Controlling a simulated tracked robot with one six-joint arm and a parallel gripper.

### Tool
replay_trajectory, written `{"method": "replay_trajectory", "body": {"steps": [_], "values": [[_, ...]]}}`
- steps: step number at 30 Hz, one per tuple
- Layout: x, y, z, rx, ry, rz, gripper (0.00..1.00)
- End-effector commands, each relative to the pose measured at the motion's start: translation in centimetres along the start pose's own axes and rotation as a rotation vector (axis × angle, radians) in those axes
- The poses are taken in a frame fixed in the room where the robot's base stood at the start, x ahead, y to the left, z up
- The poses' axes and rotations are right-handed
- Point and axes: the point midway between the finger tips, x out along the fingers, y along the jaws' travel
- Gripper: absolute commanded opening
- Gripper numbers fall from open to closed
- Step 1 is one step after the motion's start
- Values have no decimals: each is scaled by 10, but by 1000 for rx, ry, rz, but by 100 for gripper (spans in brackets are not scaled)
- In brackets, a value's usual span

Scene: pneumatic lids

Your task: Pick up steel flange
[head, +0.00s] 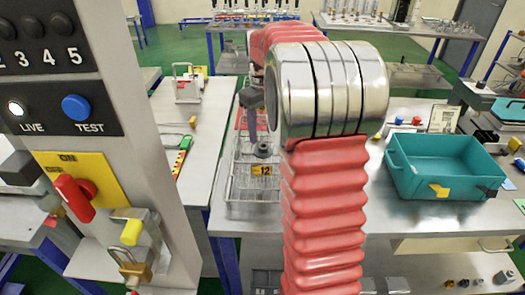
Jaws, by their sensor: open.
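A small grey round piece (263,151) with a dark centre sits at the wire basket, just above its yellow tag 12. It may be the steel flange, but it is too small to be sure. My gripper (258,128) shows in part as dark grey shapes left of my arm's shiny metal joint, pointing down over the wire basket (240,190). It is open and appears just above the grey piece; I cannot tell whether they touch. My red-sleeved arm hides the right side of the basket.
A teal bin (430,178) stands on the right bench, with a yellow clip on its front. A grey control panel (125,150) with a red switch (74,196) and padlock (137,270) fills the left. The left bench (195,170) has bare room.

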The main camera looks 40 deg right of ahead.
Motion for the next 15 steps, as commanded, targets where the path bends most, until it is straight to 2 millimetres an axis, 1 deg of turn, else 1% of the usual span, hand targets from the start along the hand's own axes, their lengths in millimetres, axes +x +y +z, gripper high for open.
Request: {"method": "replay_trajectory", "body": {"steps": [9,12,15], "values": [[39,2,2,1,-2,-2,48],[47,2,2,1,-2,-1,48],[50,3,2,1,0,0,48]]}}
